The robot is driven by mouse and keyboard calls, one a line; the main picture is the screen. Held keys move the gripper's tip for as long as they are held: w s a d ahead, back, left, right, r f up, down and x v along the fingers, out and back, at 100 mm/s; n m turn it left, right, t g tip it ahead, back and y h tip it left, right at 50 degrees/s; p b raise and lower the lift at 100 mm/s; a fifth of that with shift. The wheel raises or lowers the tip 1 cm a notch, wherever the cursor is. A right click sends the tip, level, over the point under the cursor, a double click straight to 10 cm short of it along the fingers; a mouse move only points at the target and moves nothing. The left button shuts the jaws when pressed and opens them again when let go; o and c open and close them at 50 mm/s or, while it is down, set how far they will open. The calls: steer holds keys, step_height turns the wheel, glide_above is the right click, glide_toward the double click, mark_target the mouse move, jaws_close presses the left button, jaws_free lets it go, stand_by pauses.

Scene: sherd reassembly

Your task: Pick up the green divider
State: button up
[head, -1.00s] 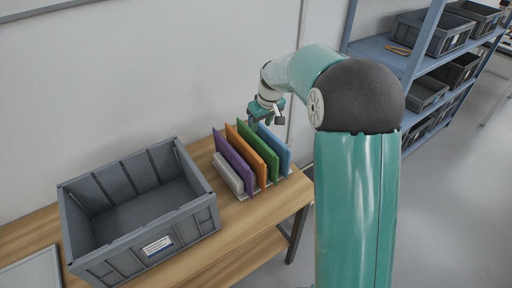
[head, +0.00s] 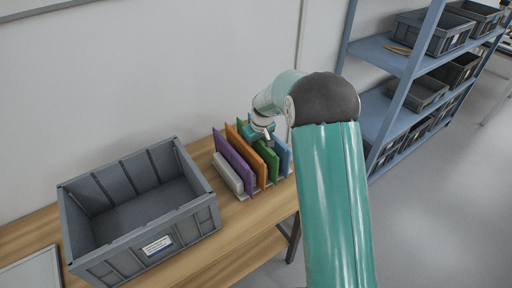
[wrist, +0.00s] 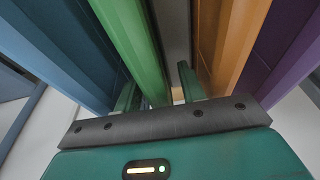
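The green divider (head: 268,160) stands upright in a rack between the orange divider (head: 247,154) and the blue divider (head: 283,156). My gripper (head: 268,141) is at the top of the green divider in the head view. In the wrist view, the green divider (wrist: 137,38) runs between the two fingers of my gripper (wrist: 160,85). The fingers are apart, with a gap between the divider and the right finger. The left finger is close to the divider; I cannot tell whether they touch.
The orange divider (wrist: 228,45) and blue divider (wrist: 62,45) flank the fingers closely. A purple divider (head: 230,158) stands further left. A large grey crate (head: 88,245) is on the wooden table (head: 255,240) to the left. Blue shelving (head: 375,105) stands at right.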

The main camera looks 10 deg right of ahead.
jaws_close()
steer(key=shift+r, duration=0.1)
step_height(320, 180, up, 10)
steer(key=shift+f, duration=0.1)
stand_by(0.4)
